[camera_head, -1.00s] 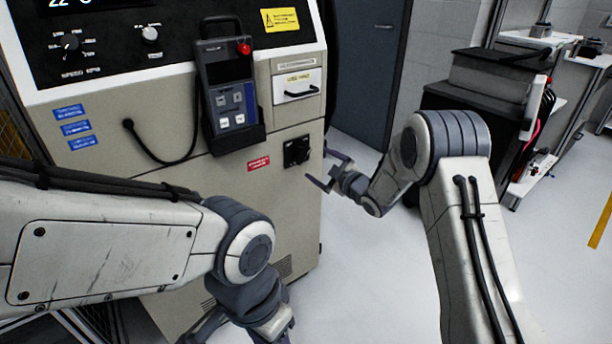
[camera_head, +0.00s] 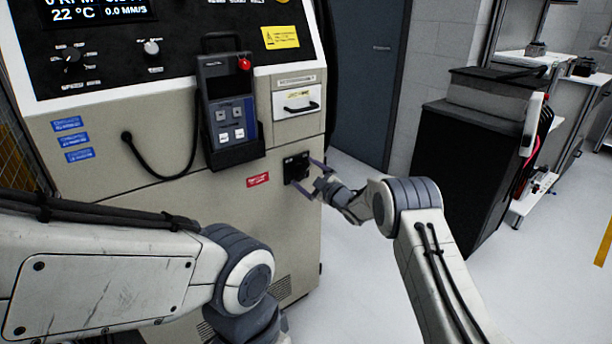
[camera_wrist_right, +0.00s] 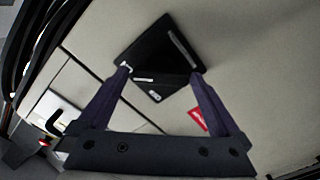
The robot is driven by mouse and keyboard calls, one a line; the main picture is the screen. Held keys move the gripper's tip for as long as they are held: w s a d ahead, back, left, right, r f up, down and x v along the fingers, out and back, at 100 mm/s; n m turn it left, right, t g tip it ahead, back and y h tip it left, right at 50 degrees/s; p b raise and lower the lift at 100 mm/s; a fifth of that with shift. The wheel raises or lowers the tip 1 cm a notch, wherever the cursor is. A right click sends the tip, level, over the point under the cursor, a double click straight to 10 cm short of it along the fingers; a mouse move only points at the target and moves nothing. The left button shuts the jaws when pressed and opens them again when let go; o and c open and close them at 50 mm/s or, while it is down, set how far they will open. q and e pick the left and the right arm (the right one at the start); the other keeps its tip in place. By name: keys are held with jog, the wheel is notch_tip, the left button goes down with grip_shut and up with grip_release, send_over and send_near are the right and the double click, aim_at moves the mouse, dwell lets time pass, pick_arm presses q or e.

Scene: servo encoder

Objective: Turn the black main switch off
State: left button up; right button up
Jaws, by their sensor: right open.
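The black main switch (camera_head: 290,168) is a square black plate on the front panel of the beige machine, near its right edge. It fills the middle of the right wrist view (camera_wrist_right: 150,50), where its plate looks tilted and carries small white markings that I cannot read. My right gripper (camera_head: 303,174) is open in front of the switch. In the right wrist view its two dark purple fingertips (camera_wrist_right: 160,72) lie on either side of the lower part of the switch. I cannot tell whether they touch it. My left gripper is below the picture; only its arm shows.
A red label (camera_head: 258,179) is left of the switch. A pendant with a red button (camera_head: 229,115) hangs above left, with a looped cable. A black cabinet (camera_head: 458,165) stands at right, with clear floor between.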

jog(key=shift+w+a, duration=0.1)
jog(key=shift+w, duration=0.05)
jog(key=shift+c, duration=0.3)
jog(key=c, duration=1)
jog(key=shift+f+n+b, duration=0.2)
jog(key=shift+n+b, duration=0.2)
jog(key=shift+b, duration=0.3)
jog(key=n+b, duration=1.4)
jog(key=b, duration=0.3)
jog(key=shift+f+b, duration=0.2)
jog(key=shift+b, duration=0.15)
jog(key=shift+r+n+b, duration=0.2)
jog(key=shift+n+b, duration=1.4)
jog(key=shift+b, duration=0.05)
